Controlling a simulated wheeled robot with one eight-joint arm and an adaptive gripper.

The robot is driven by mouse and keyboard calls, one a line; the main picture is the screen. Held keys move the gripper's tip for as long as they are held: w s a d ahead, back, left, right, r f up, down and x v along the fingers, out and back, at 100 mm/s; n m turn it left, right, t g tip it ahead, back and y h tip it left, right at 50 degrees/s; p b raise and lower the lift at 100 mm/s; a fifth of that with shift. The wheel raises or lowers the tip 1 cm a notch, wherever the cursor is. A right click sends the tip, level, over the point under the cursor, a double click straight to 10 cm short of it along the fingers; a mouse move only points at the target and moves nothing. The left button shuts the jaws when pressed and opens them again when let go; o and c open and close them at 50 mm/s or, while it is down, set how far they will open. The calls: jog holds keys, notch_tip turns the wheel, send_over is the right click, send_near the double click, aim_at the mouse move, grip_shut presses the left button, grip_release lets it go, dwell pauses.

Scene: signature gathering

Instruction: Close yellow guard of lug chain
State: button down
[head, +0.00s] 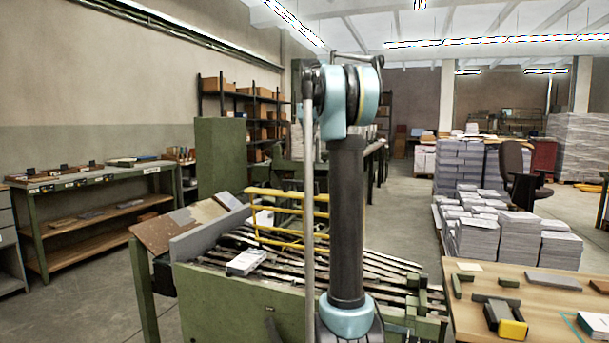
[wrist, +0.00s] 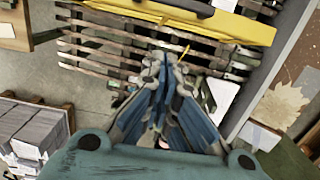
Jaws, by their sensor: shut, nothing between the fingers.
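The yellow guard (head: 275,193), a frame of thin bars, stands raised above the slatted lug chain (head: 375,262) in the head view. My arm hides its right part. In the wrist view a broad yellow bar (wrist: 240,28) crosses the top, with a dark part on it; it looks like part of the guard. The slats (wrist: 100,45) of the lug chain lie below and beyond it. My gripper (wrist: 166,60) is shut and empty, its tips over the slats and a little short of the yellow bar. I cannot tell whether they touch anything. In the head view the gripper is hidden.
A green machine side panel (head: 240,305) stands in front of the chain. A white-grey paper stack (head: 246,262) lies on the slats. A wooden table (head: 545,285) is at the right, with paper stacks (head: 520,235) behind it. Open floor (head: 410,225) lies between.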

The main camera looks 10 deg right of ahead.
jog(key=s+a+f, duration=0.2)
jog(key=s+f, duration=0.1)
jog(key=f, duration=0.7)
jog(key=shift+s+a+f, duration=0.15)
jog(key=shift+s+f, duration=0.05)
jog(key=shift+f, duration=0.1)
dwell(0.4)
